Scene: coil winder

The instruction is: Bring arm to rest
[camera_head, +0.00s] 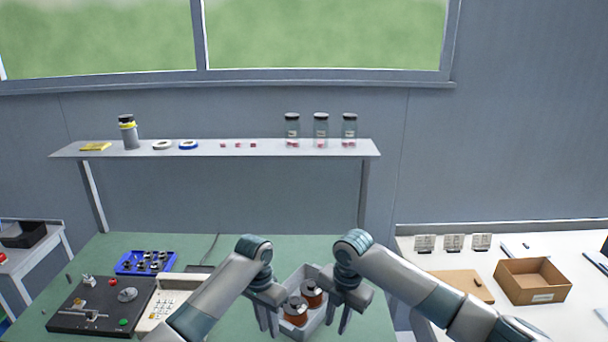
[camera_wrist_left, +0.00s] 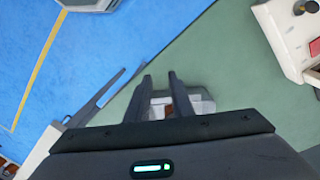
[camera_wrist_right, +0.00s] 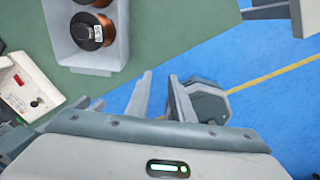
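My left gripper (camera_head: 266,318) hangs fingers-down over the front of the green table, just left of a grey bin. In the left wrist view its two fingers (camera_wrist_left: 160,98) stand apart with nothing held between them. My right gripper (camera_head: 339,316) hangs fingers-down at the bin's right side. In the right wrist view its fingers (camera_wrist_right: 160,98) are apart and empty. The grey bin (camera_head: 290,283) holds two copper coils (camera_head: 296,314), one behind the other; they also show in the right wrist view (camera_wrist_right: 90,32). I cannot tell whether either gripper touches the bin.
Left of my left arm are a cream keypad unit (camera_head: 170,300), a dark winder board (camera_head: 98,312) and a blue tray (camera_head: 146,262). A shelf (camera_head: 250,150) with jars stands behind. A white table (camera_head: 500,245) with a cardboard box (camera_head: 532,282) is at right.

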